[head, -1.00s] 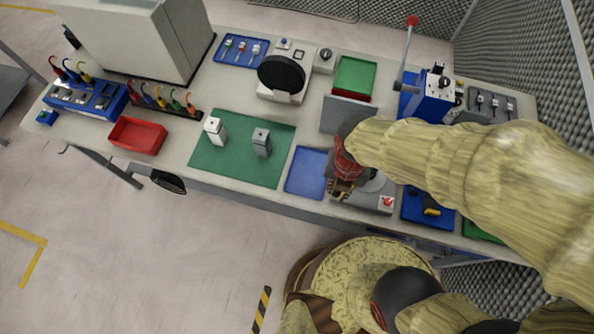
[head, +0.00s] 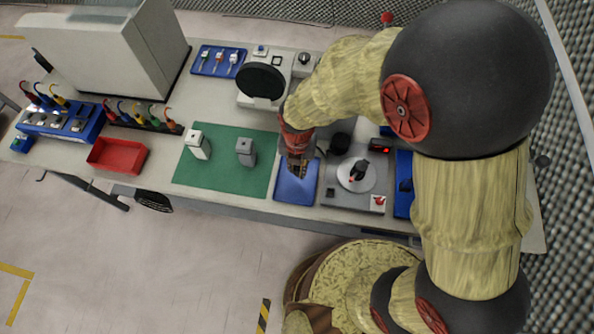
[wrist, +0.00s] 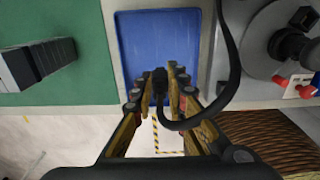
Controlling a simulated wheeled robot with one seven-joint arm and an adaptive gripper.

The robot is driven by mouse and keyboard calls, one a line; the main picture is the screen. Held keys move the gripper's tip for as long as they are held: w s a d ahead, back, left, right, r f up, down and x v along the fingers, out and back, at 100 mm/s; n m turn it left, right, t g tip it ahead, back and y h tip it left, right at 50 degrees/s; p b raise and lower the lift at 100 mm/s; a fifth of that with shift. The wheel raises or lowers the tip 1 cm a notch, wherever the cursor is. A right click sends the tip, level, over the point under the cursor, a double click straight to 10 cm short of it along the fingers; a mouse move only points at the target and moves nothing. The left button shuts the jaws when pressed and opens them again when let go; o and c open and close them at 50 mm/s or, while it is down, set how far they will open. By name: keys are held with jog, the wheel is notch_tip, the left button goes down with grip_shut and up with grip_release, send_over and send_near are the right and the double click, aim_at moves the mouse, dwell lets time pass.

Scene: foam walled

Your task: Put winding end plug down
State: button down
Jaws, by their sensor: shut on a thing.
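The winding end plug (wrist: 159,77) is a small black plug on a black cable (wrist: 232,60), between my fingertips in the wrist view. The cable loops to the right and runs up out of that view. My gripper (wrist: 158,88) is shut on the plug. In the head view my gripper (head: 297,170) is over the blue tray (head: 289,194), and the plug is too small to make out there. The blue tray (wrist: 158,30) lies beneath the plug in the wrist view. I cannot tell whether the plug touches it.
Left of the tray, a green mat (head: 218,178) bears a white block (head: 197,144) and a grey block (head: 245,152). Right of it stands a grey machine (head: 338,197) with a round plate and a red button. A red bin (head: 117,156) is farther left.

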aim_at(297, 172)
jog(key=shift+w+f+b, duration=0.1)
jog(key=shift+f+b, duration=0.2)
jog(key=shift+f, duration=1.35)
jog(key=shift+f, duration=0.15)
jog(key=c, duration=1.8)
grip_release()
jog(key=shift+c, duration=0.2)
jog(key=shift+o, duration=0.4)
notch_tip(297, 172, up, 12)
jog(key=shift+r+p, duration=0.15)
jog(key=shift+p, duration=0.9)
